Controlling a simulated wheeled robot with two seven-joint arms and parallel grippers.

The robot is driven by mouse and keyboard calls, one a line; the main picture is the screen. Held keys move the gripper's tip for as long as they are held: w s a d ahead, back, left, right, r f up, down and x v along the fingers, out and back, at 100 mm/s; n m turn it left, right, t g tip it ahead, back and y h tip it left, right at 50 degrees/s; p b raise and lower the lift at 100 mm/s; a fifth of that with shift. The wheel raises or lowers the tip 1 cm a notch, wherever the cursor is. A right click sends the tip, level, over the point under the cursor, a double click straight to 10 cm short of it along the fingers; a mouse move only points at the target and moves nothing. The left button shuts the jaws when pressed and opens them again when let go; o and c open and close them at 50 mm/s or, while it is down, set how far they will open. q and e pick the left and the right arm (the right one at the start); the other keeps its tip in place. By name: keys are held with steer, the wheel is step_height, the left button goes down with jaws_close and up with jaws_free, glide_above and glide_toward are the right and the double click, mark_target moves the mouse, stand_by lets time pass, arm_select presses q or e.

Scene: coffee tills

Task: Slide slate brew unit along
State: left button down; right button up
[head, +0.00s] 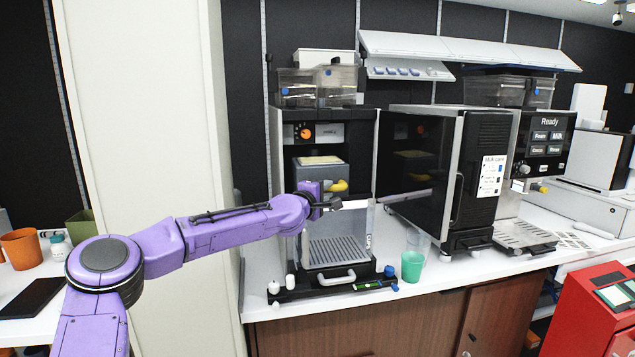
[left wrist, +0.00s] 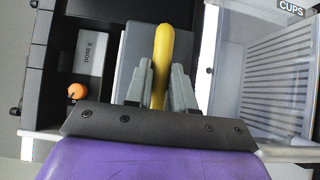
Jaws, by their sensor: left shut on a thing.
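The slate brew unit (head: 312,172) is a grey box inside the open front of the middle coffee machine, with a pale top and a yellow handle (head: 340,186) on its front. My left gripper (head: 330,192) reaches in at the machine's front and is shut on that handle. In the left wrist view the yellow handle (left wrist: 161,50) stands between the two grey fingers (left wrist: 161,88), with the slate body (left wrist: 130,48) just beyond. The arm hides part of the unit's lower front in the head view. My right gripper is not in view.
Below the unit is a clear-sided bay with a slatted drip tray (head: 337,252). A green cup (head: 412,266) stands on the counter to its right. A black-doored machine (head: 415,165) stands close on the right. A red cabinet (head: 597,310) is at the lower right.

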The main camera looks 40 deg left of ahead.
arm_select(q)
steer(key=shift+w+a+b, duration=0.15)
steer(key=shift+w+a, duration=1.1)
steer(key=shift+a, duration=0.3)
steer(key=shift+w+a+b, duration=0.15)
steer(key=shift+w+a, duration=1.1)
steer(key=shift+a, duration=0.3)
steer(key=shift+w+a, duration=0.75)
steer(key=shift+a, duration=0.15)
steer(key=c, duration=0.9)
jaws_free()
steer(key=shift+a, duration=0.1)
steer(key=shift+s, duration=0.3)
steer(key=s, duration=0.3)
steer(key=s+d+b, duration=0.1)
steer(key=s, duration=0.5)
steer(key=shift+d+r+b, duration=0.15)
steer(key=shift+d+b, duration=0.15)
steer(key=shift+s, duration=0.4)
steer(key=shift+d, duration=0.1)
